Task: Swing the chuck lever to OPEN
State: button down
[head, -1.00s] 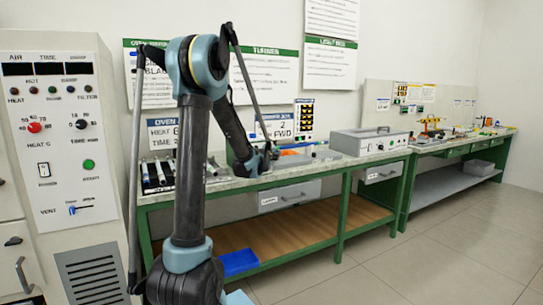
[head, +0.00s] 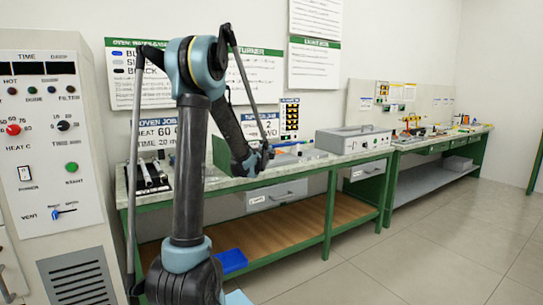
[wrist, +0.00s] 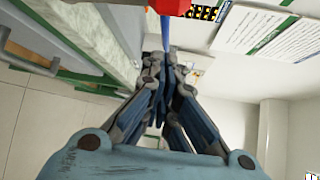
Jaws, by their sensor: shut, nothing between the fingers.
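In the head view my gripper (head: 260,158) is at the end of my bent arm, over the back part of the workbench. In the wrist view my gripper (wrist: 163,88) has its fingers drawn together, with nothing seen between them. Beyond the fingertips, a thin blue bar (wrist: 167,32) runs up to a red block (wrist: 170,5) at the top edge. I cannot tell whether this bar is the chuck lever, or whether the fingers touch it. No lever or OPEN mark can be made out in the head view, where my arm covers part of the bench.
The workbench (head: 290,183) carries a grey box machine (head: 353,140) right of my gripper and a dark rod rack (head: 147,178) at left. A control cabinet (head: 45,130) stands at far left. A blue bin (head: 231,261) is low beside my arm. The floor at right is clear.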

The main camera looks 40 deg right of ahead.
jog(key=f+v, duration=0.1)
jog(key=v, duration=0.9)
jog(key=shift+a+f, duration=0.2)
jog(key=shift+f, duration=0.1)
jog(key=shift+w, duration=0.15)
